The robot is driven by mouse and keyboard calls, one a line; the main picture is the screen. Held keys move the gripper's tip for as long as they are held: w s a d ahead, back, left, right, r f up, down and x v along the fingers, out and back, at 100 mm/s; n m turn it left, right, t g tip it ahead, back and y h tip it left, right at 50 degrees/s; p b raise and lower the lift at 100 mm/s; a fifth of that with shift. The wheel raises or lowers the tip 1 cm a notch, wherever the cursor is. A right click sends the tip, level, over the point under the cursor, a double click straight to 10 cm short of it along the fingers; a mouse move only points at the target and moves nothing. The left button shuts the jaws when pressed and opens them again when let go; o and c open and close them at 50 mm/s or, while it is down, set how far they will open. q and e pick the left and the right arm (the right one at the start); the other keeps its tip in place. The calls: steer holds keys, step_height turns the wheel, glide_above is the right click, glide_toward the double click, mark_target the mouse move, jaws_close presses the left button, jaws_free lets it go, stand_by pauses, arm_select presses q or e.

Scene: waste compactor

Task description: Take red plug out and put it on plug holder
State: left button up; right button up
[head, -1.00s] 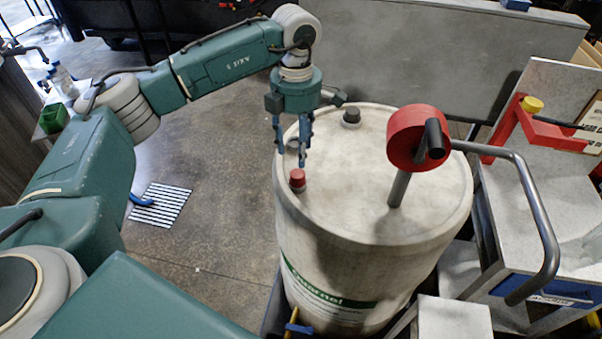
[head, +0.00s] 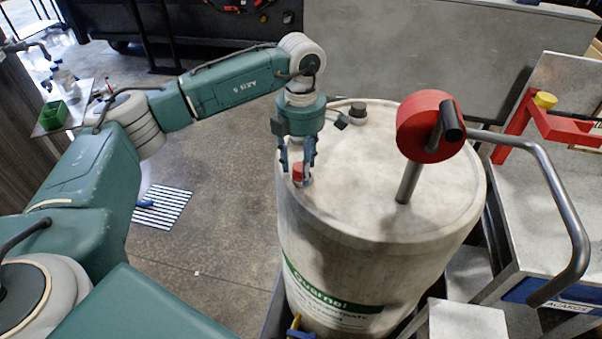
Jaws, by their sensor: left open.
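The red plug (head: 298,172) sits upright near the left edge of the top of a large pale drum (head: 350,210). My left gripper (head: 297,178) points down over the plug. Its blue fingers are open, one on each side of the plug; I cannot tell whether they touch it. A plug holder cannot be made out for certain; a red bracket (head: 565,128) with a yellow cap (head: 545,99) stands on the grey bench at the right. My right gripper is not in view.
A dark plug (head: 358,112) stands at the back of the drum's top. A red round part (head: 428,125) on a grey post rises from the drum's right side, with a bent metal handle (head: 555,190) reaching right. A striped mat (head: 163,206) lies on open floor at left.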

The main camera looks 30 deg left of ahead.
arm_select(q)
steer(key=c, duration=1.1)
steer(key=o, duration=0.6)
steer(key=shift+c, duration=0.2)
steer(key=c, duration=0.6)
steer(key=n, duration=0.4)
steer(key=shift+n, duration=0.4)
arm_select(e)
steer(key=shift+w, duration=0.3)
arm_select(q)
steer(key=n, duration=0.5)
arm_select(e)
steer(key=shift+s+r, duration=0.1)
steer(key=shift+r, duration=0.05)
